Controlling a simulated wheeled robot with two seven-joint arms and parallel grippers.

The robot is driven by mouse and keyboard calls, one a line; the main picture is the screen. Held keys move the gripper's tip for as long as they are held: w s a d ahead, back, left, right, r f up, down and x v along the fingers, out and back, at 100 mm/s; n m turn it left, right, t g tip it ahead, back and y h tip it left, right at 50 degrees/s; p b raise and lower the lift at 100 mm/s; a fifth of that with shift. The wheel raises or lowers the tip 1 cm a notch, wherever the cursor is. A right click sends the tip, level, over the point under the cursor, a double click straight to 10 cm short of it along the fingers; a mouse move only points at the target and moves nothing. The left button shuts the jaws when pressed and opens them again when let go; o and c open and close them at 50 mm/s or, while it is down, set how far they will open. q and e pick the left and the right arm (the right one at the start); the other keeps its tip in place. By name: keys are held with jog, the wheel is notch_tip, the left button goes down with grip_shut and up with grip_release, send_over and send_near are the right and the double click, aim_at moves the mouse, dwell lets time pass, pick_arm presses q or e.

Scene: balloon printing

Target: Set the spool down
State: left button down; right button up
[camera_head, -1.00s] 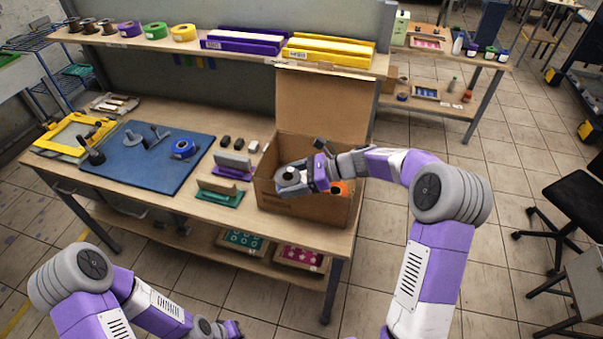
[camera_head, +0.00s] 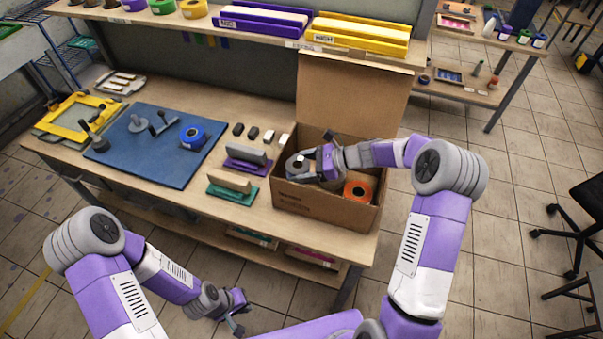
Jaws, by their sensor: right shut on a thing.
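My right gripper (camera_head: 310,162) is shut on a grey spool (camera_head: 297,165) with a dark centre, at the left part of the open cardboard box (camera_head: 318,204). The gripper's fingers partly hide the spool, and I cannot tell whether it touches the box floor. An orange spool (camera_head: 359,188) lies in the box to the right, below my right wrist. A blue spool (camera_head: 193,137) lies on the blue mat (camera_head: 150,165). My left gripper (camera_head: 238,312) hangs low in front of the table, away from all of these; its finger opening is unclear.
The box's raised flap (camera_head: 350,95) stands behind it. Purple (camera_head: 247,160) and green (camera_head: 232,188) holders with blocks stand left of the box. Stamp-like tools (camera_head: 150,123) and a yellow frame (camera_head: 75,118) are further left. A shelf (camera_head: 270,38) with trays and spools runs behind.

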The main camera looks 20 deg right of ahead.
jog(key=shift+f, duration=1.25)
jog(key=shift+f+b, duration=0.45)
jog(key=shift+f, duration=0.2)
jog(key=o, duration=1)
jog(key=shift+r+p, duration=0.35)
jog(key=shift+r, duration=0.2)
jog(key=v, duration=1.2)
jog(key=shift+r+p, duration=0.1)
jog(key=shift+p, duration=0.3)
jog(key=shift+r, duration=0.15)
